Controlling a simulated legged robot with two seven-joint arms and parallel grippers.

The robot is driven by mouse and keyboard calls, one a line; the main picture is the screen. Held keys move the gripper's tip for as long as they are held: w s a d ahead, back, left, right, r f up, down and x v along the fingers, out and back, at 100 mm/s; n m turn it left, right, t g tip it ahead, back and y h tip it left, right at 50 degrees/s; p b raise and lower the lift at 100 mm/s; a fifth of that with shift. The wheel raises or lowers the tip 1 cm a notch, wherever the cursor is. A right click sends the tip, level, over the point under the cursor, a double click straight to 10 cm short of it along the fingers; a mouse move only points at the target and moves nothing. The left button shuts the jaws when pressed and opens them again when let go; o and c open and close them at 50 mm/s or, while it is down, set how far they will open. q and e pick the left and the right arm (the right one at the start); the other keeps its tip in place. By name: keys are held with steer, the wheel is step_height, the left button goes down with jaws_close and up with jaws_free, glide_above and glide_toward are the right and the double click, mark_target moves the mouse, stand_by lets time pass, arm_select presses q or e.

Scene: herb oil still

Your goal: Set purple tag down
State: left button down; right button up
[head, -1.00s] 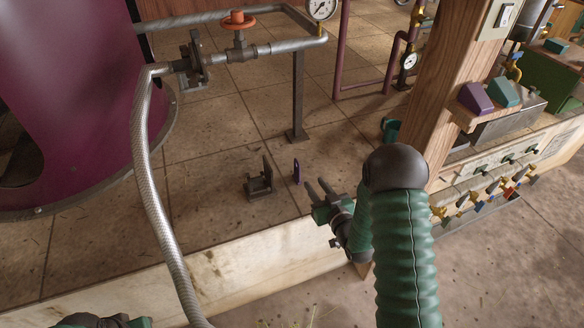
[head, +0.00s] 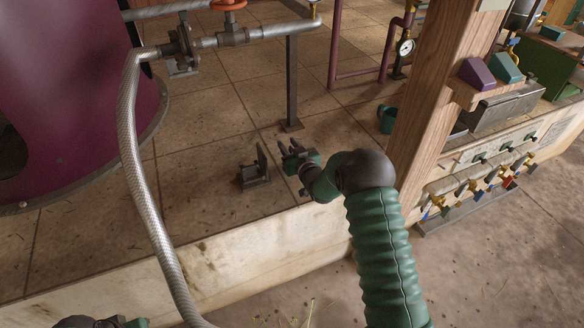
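My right gripper (head: 287,146) is over the tiled ledge, just right of a small dark metal bracket (head: 254,172). Its dark fingers point away toward the upper left. At this size I cannot tell whether they are apart or closed on something. I cannot make out the purple tag now; the gripper covers the area where it showed earlier. My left gripper (head: 103,322) shows only as a dark and green part at the bottom left edge, and its fingers cannot be read.
A braided hose (head: 140,185) runs down the left, in front of a purple vessel (head: 60,90). A pipe post (head: 292,85) stands behind the bracket. A wooden post (head: 438,90) and a row of valves (head: 480,185) are at the right. The front ledge tiles are mostly clear.

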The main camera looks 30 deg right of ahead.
steer(key=shift+r, duration=0.1)
jaws_close()
stand_by(1.3)
